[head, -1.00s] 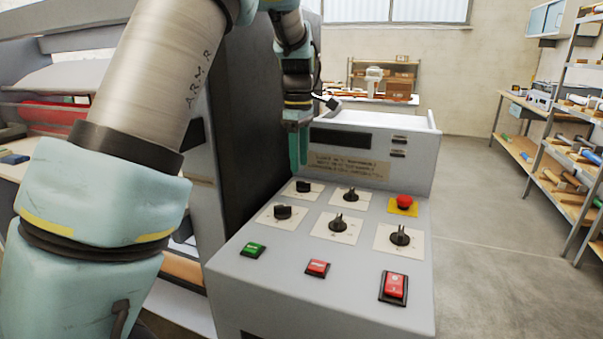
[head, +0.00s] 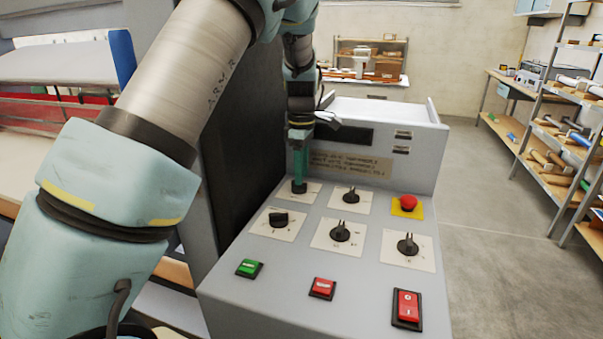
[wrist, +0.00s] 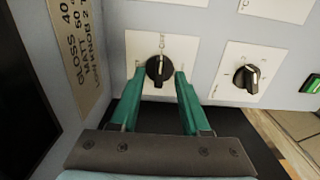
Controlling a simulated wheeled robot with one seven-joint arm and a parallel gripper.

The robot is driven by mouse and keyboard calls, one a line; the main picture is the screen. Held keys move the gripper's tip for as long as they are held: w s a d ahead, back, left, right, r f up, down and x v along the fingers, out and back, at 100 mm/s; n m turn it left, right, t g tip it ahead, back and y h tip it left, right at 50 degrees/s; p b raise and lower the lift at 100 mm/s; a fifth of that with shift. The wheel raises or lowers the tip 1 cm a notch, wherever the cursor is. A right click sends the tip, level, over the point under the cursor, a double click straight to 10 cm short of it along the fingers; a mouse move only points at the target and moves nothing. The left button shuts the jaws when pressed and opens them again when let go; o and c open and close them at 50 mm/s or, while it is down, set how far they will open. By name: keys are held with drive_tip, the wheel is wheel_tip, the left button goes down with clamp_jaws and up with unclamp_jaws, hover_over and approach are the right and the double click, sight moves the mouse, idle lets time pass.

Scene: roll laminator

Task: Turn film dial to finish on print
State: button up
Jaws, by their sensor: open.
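The control panel (head: 225,295) carries several black dials on white plates. My gripper (head: 299,184) points down at the back-left dial (head: 298,188), which it partly hides. In the wrist view my gripper (wrist: 159,74) is open, with one green finger on each side of this dial (wrist: 158,72). The dial's pale pointer mark faces the top of the picture. I cannot tell whether the fingers touch it. The front-left dial (head: 279,219) also shows in the wrist view (wrist: 246,78), to the right. The plate lettering is too small to read, so I cannot tell which dial is for film.
A text placard (head: 350,166) stands behind the dials; "GLOSS 40" is partly legible in the wrist view (wrist: 82,50). Other dials (head: 340,232) are close by on the right. A red emergency button (head: 409,202), green button (head: 249,268) and red rocker switch (head: 407,308) are also on the panel.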

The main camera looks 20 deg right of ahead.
drive_tip(key=shift+f, duration=1.1)
clamp_jaws()
